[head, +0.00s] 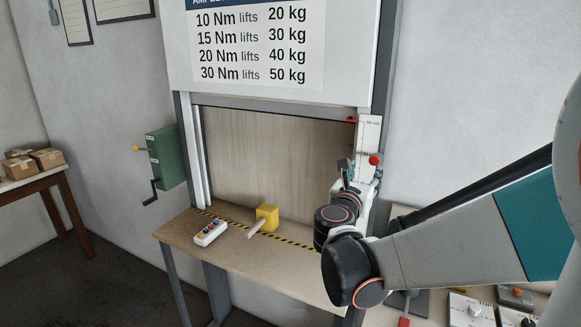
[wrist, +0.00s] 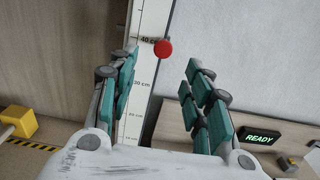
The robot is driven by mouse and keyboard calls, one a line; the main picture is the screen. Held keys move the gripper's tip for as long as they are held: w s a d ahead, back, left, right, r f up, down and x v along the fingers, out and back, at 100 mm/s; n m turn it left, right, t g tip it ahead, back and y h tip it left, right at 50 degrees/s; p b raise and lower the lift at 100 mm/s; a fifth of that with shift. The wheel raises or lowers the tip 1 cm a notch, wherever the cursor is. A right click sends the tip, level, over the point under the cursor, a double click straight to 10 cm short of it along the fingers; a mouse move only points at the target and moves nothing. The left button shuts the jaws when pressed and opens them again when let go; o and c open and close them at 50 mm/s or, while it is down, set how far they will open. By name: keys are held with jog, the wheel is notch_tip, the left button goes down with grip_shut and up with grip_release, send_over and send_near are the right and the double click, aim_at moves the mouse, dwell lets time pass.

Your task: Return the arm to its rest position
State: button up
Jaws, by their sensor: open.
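My gripper (wrist: 160,85) is open in the wrist view, with its two teal-padded fingers spread apart and nothing between the pads. A white scale strip (wrist: 146,75) with centimetre marks stands behind the fingers. A red round knob (wrist: 163,49) shows near its 40 cm mark, between and beyond the fingertips. In the head view my arm (head: 450,240) reaches in from the right, and its wrist is in front of the lower part of the scale (head: 368,135). The red knob (head: 375,160) shows just above the wrist. The fingers are mostly hidden in the head view.
A bench (head: 180,232) carries a button box (head: 210,232) and a yellow block (head: 267,217) with a pale bar. A green crank box (head: 166,158) hangs left of the shutter opening. A lit READY sign (wrist: 262,136) and small controls (head: 470,308) are at right.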

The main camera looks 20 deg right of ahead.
jog(key=shift+s, duration=0.15)
jog(key=s+a+f+m+g+y+b, duration=0.2)
jog(key=s+a+f+m+y, duration=0.4)
jog(key=s+a+f+m, duration=0.3)
jog(key=s+a+f+m+g+y+b, duration=0.2)
jog(key=s+a+f+m+y+b, duration=0.3)
jog(key=s+a+f+m, duration=0.5)
jog(key=a+m+y, duration=0.2)
jog(key=a+m, duration=0.4)
jog(key=m, duration=0.1)
jog(key=shift+g+y, duration=0.3)
jog(key=shift+g, duration=0.1)
